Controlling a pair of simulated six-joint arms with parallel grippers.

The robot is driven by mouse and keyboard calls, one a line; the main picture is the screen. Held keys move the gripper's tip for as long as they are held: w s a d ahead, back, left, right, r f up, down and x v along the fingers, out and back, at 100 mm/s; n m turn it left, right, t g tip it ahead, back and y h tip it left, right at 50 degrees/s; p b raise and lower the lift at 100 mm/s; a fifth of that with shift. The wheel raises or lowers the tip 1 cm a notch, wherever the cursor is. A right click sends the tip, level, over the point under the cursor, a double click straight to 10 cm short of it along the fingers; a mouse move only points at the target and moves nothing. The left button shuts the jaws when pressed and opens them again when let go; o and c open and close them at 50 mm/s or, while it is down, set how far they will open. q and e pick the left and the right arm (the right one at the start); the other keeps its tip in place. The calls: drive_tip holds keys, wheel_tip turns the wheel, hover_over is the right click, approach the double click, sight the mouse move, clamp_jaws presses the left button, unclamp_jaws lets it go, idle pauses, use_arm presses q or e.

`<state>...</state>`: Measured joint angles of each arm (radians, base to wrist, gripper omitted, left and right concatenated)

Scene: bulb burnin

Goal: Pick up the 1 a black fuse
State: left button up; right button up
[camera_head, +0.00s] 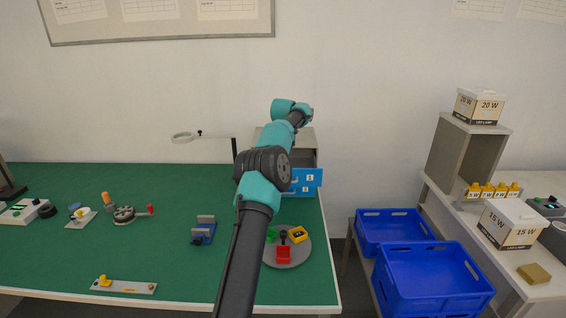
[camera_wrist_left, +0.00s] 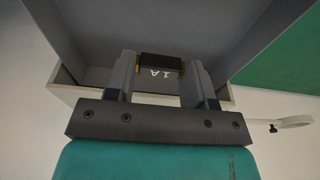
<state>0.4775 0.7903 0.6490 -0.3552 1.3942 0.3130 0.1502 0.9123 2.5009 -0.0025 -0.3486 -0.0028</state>
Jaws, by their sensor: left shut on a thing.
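The black fuse (camera_wrist_left: 159,66), marked "1A" in white and with brassy ends, sits between the fingers of my left gripper (camera_wrist_left: 160,76) in the left wrist view. The gripper is shut on it, with grey, box-like walls around and beyond. In the head view my left arm reaches over the table to the drawer cabinet (camera_head: 307,139); its fingers and the fuse cannot be made out there. My right gripper does not show.
An open drawer with a blue front (camera_head: 306,181) juts from the cabinet. A magnifier (camera_head: 184,137) stands left of it. A round grey tray (camera_head: 299,257) with coloured pieces lies in front. Blue crates (camera_head: 433,276) stand right of the green table (camera_head: 150,255).

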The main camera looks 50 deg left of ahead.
use_arm(q)
drive_tip(key=shift+r, duration=1.15)
